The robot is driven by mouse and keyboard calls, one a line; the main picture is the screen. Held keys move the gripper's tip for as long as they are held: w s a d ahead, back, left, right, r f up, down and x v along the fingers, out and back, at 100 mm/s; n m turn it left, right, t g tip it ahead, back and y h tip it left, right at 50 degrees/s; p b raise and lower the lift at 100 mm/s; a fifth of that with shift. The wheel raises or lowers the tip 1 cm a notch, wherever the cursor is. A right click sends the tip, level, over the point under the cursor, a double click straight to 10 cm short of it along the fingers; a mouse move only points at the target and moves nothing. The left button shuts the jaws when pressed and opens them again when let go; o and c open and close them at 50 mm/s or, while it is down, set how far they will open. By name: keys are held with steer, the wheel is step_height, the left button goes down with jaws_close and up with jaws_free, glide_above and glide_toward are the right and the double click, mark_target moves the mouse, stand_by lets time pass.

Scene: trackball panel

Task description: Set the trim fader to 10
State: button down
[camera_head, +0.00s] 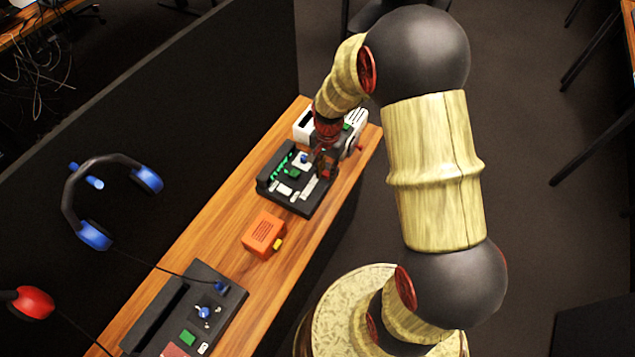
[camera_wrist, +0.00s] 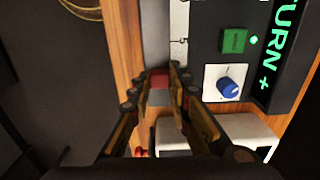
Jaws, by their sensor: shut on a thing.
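The dark control panel (camera_head: 318,203) sits on the wooden bench, with green lettering along its back. In the wrist view, a pale strip with tick marks (camera_wrist: 179,30) runs along the panel's side, apparently the fader scale. My gripper (camera_wrist: 164,82) is over that side of the panel, its fingers closed around a red piece (camera_wrist: 158,77) that looks like the fader cap. The fingers hide most of the cap, and I cannot read its scale value. In the head view, my gripper (camera_head: 322,168) is small and partly hidden against the panel's right part.
A blue knob (camera_wrist: 229,88) and a green button (camera_wrist: 234,41) are close beside my gripper. A white machine (camera_head: 303,121) stands behind the panel. An orange box (camera_head: 264,235) and another dark panel (camera_head: 232,300) are nearer. A black partition borders the bench's left side.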

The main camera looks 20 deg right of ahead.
mark_target(327, 171)
steer(key=shift+w+d, duration=0.25)
steer(key=shift+d, duration=0.05)
steer(key=c, duration=1.7)
jaws_free()
steer(key=shift+o, duration=0.3)
step_height(327, 171, up, 12)
